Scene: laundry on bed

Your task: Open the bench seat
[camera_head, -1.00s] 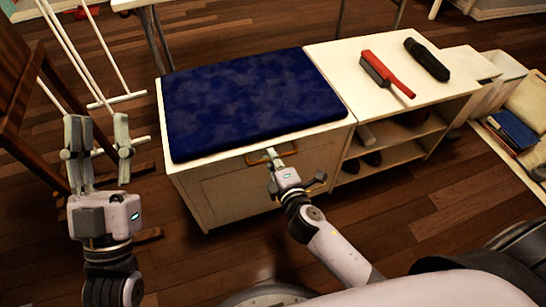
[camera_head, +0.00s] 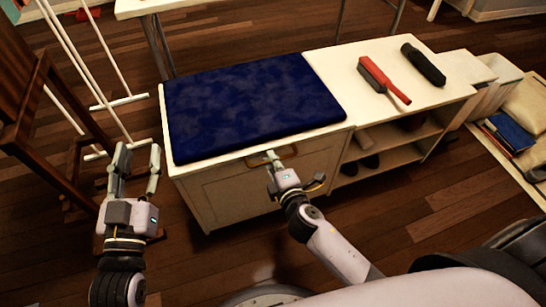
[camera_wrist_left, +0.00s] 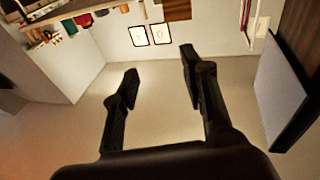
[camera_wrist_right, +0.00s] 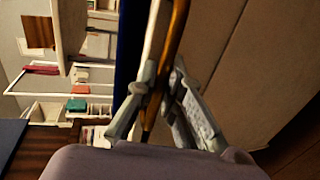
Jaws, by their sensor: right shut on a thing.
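The bench (camera_head: 265,190) is a cream cabinet. Its seat is a dark blue cushion (camera_head: 250,105) on a pale lid, which lies flat and looks closed. A brass-coloured handle (camera_head: 258,161) sits on the upper front, below the cushion. My right gripper (camera_head: 273,161) is at this handle; in the right wrist view its fingers are shut around the brass bar (camera_wrist_right: 178,50), close to the front panel. My left gripper (camera_head: 136,160) is raised to the left of the bench, empty, with its fingers apart. The left wrist view shows these open fingers (camera_wrist_left: 157,75) with nothing between them.
A red brush (camera_head: 383,80) and a black rolled item (camera_head: 424,64) lie on the shelf unit's top (camera_head: 345,65), right of the cushion. Shoes sit on its shelves. A wooden frame (camera_head: 25,120) and white rack poles (camera_head: 95,75) stand at the left, near my left arm.

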